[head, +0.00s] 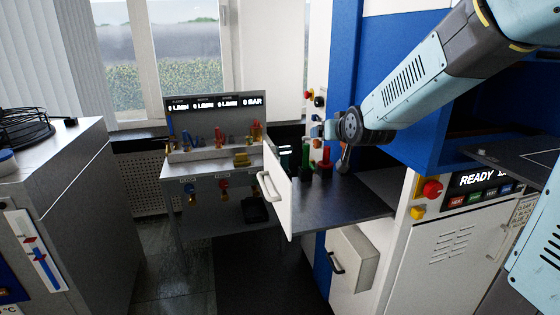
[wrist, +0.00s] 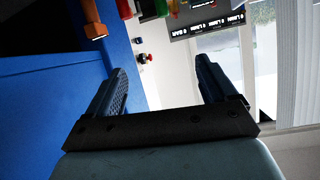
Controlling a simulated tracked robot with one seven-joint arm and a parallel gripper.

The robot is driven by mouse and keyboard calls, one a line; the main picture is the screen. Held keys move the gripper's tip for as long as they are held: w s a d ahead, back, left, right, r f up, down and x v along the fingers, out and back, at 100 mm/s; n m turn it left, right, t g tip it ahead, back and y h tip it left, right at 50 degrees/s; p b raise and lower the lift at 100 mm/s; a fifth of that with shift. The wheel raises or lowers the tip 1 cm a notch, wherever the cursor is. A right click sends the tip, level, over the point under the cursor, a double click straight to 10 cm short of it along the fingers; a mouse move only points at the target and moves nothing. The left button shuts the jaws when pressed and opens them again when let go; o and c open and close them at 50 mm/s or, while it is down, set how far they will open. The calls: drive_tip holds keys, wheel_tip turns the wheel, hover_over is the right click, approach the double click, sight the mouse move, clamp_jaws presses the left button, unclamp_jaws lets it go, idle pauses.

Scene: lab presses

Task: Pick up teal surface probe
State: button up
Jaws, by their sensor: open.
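In the head view a dark teal upright piece (head: 285,155), which looks like the teal surface probe, stands at the back left of the dark shelf (head: 350,205), partly hidden by the white door panel. A green piece (head: 306,162) and a red piece (head: 325,164) stand to its right. My gripper (head: 322,130) is above and to the right of the teal piece, apart from it. In the wrist view my gripper (wrist: 160,74) is open, with nothing between the fingers. Coloured pieces show cut off along the top edge there; I cannot tell which is teal.
A white door panel (head: 277,190) with a handle stands open at the shelf's left. An orange-tipped grey piece (head: 343,157) stands close under my wrist. The blue press frame (head: 340,60) is behind. A gas bench (head: 212,165) is at the back left.

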sight(286, 156)
drive_tip(key=w+a+f+n+t+y, duration=0.2)
drive_tip(key=w+a+f+t, duration=0.25)
drive_tip(key=w+a, duration=0.5)
drive_tip(key=f, duration=0.2)
drive_tip(key=a+f, duration=0.1)
drive_tip(key=f, duration=0.2)
drive_tip(key=s+f, duration=0.1)
drive_tip(key=f, duration=0.2)
drive_tip(key=shift+s+a, duration=0.1)
drive_tip(key=shift+a, duration=0.15)
drive_tip(key=shift+x, duration=3.75)
drive_tip(key=shift+f, duration=0.1)
drive_tip(key=shift+c, duration=0.4)
drive_tip(key=c, duration=1)
